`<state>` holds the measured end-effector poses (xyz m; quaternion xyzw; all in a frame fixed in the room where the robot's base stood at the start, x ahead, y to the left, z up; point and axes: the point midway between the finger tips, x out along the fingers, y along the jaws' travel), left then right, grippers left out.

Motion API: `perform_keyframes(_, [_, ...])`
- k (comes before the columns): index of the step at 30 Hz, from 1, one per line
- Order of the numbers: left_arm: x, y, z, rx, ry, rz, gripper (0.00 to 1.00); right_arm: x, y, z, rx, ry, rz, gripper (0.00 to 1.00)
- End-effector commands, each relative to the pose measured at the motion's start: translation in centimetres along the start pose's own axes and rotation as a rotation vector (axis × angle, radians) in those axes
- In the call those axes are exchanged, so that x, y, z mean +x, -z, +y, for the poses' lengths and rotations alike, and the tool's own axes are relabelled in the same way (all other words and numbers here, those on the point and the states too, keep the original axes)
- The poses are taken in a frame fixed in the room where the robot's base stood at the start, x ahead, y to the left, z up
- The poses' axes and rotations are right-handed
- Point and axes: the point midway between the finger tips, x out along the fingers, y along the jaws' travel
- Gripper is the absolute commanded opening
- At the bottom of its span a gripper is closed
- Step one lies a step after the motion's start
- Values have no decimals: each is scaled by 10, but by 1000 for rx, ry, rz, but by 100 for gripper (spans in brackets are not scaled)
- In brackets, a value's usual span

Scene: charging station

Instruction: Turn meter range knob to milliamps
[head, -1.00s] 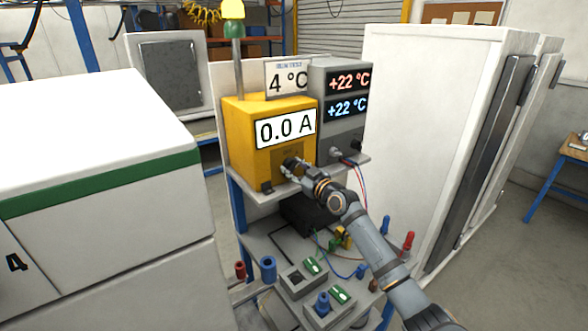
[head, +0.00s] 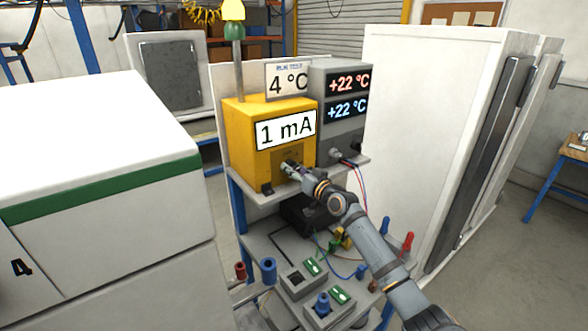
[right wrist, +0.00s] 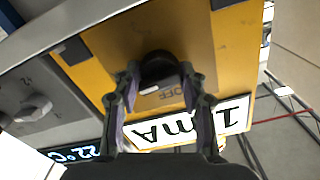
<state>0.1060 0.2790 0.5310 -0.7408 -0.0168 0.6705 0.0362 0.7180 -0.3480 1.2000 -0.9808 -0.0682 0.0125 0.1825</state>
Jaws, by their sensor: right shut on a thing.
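The yellow meter (head: 240,140) stands on a shelf, and its display (head: 286,130) reads "1 mA". It also shows upside down in the right wrist view (right wrist: 215,55), with the lettering "OFF" below the knob. The black range knob (right wrist: 158,70) is on the meter's front face. My right gripper (right wrist: 160,88) is shut on the knob, one finger at each side. In the head view my right gripper (head: 292,168) is at the lower front of the meter and hides most of the knob. My left gripper is not in view.
A grey unit (head: 340,125) with two "+22 °C" displays stands right of the meter. Below is a bench (head: 262,243) with sockets, green switches and coloured plugs. White cabinets (head: 420,130) stand at the right and a white machine (head: 90,140) at the left.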

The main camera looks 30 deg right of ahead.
Motion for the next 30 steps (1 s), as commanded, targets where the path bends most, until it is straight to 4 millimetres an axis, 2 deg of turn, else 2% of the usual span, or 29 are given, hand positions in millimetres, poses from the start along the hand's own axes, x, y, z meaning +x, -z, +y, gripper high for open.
perform_keyframes(12, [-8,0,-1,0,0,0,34,0,-1,0,225,-1,-3,11])
perform_keyframes(30, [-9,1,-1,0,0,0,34,0,-2,0,273,-1,-3,11])
